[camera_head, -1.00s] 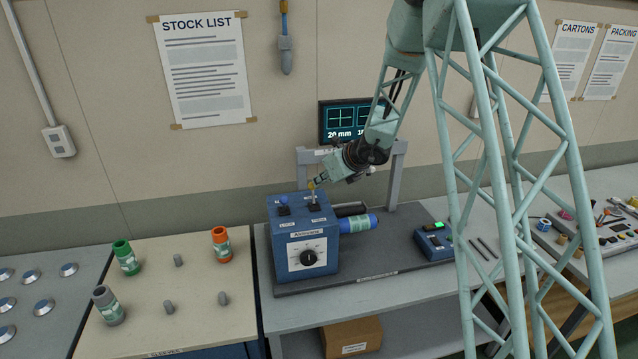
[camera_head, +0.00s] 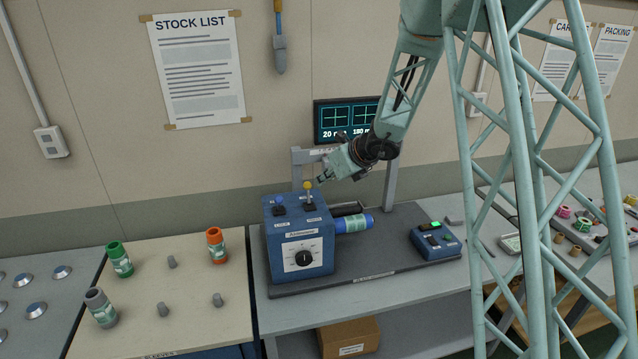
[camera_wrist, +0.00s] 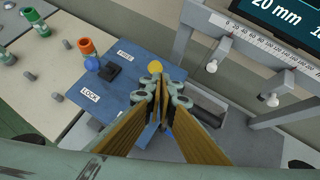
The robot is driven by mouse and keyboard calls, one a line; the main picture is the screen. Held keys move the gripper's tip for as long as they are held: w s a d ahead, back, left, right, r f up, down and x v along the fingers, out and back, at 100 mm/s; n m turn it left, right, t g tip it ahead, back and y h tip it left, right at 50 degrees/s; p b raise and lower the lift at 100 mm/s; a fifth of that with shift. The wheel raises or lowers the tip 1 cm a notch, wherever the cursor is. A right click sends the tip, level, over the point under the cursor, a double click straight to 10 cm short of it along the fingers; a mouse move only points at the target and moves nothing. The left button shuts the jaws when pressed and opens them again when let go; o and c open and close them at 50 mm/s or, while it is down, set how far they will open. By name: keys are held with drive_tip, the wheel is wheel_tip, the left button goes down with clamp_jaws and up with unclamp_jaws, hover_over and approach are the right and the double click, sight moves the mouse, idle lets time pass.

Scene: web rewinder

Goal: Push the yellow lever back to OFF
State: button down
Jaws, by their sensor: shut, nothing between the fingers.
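The yellow lever (camera_head: 307,186) stands on top of the blue rewinder box (camera_head: 300,245), near its right side. Its stem looks roughly upright in the head view. In the wrist view its yellow knob (camera_wrist: 155,67) shows just beyond my fingertips; its base and its position labels are hidden by the fingers. My gripper (camera_head: 321,180) is shut and empty, just to the right of the knob. In the wrist view the shut fingers (camera_wrist: 163,92) point down toward the box top, close to the knob; I cannot tell whether they touch it.
A blue-knobbed lever (camera_head: 278,200) stands to the left, beside FREE and LOCK labels. A blue roll (camera_head: 353,223) sits right of the box. A grey frame with a screen (camera_head: 345,120) is behind. A control pad (camera_head: 435,241) with a green light lies right.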

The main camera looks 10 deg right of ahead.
wheel_tip(320, 180, up, 8)
drive_tip(key=s+d+p, duration=0.1)
drive_tip(key=s+d, duration=0.1)
drive_tip(key=shift+d+r, duration=0.25)
drive_tip(key=shift+d, duration=0.15)
drive_tip(key=shift+s, duration=0.1)
drive_tip(key=s+a+r+n+g+b, duration=0.1)
drive_tip(key=s+a+r+n+b, duration=0.25)
drive_tip(key=s, duration=0.65)
drive_tip(key=s+a+r+n+g+y+b, duration=0.1)
drive_tip(key=s+a+r+n, duration=0.25)
drive_tip(key=s+n, duration=0.5)
drive_tip(key=s+a+r+n+g+b, duration=0.1)
drive_tip(key=s+a+r+n+b, duration=0.2)
drive_tip(key=s, duration=0.8)
drive_tip(key=s+d+f+n+h+b, duration=0.1)
drive_tip(key=s+n, duration=0.4)
drive_tip(key=s, duration=0.6)
drive_tip(key=s+d+f+n+h+b, duration=0.2)
drive_tip(key=s+d+f+n, duration=0.3)
drive_tip(key=s, duration=0.6)
drive_tip(key=s+d+f+n+g+h+b, duration=0.1)
drive_tip(key=s+d+f+n+h+b, duration=0.1)
drive_tip(key=s, duration=0.9)
drive_tip(key=shift+s+d+f+n+b, duration=0.2)
drive_tip(key=shift+d+f+n+b, duration=0.25)
drive_tip(key=shift+d+n+b, duration=0.9)
